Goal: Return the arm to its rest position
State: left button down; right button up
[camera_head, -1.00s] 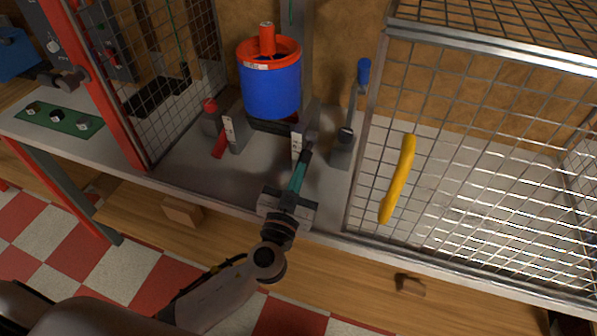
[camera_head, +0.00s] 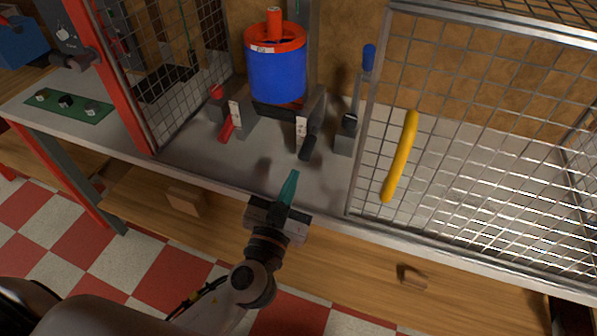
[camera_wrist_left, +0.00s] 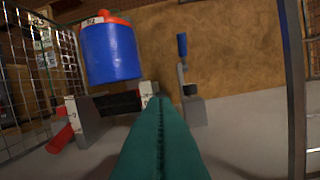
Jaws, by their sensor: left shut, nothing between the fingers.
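My left gripper (camera_head: 289,188) is in front of the ducted rotor fixture, over the front part of the grey bench. Its teal fingers are pressed together with nothing between them; they also fill the lower middle of the left wrist view (camera_wrist_left: 160,140). The blue rotor drum (camera_head: 276,77) with its red rim stands behind, apart from the fingers. A dark-handled lever (camera_head: 309,148) and a red-handled lever (camera_head: 227,129) sit below the drum. A blue-handled lever (camera_head: 368,58) stands upright to the right.
A wire mesh guard with a yellow handle (camera_head: 400,158) stands to the right. A red-framed mesh panel (camera_head: 112,78) stands to the left. A green board (camera_head: 69,104) lies at the far left. The bench's front edge and wooden drawers (camera_head: 340,262) are close to my left arm.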

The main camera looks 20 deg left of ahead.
pick_arm(q)
jog(key=shift+s+d, duration=0.1)
jog(key=shift+s, duration=1.05)
pick_arm(e)
jog(key=shift+s+a+f, duration=0.15)
jog(key=shift+s+f, duration=0.35)
jog(key=shift+s, duration=0.1)
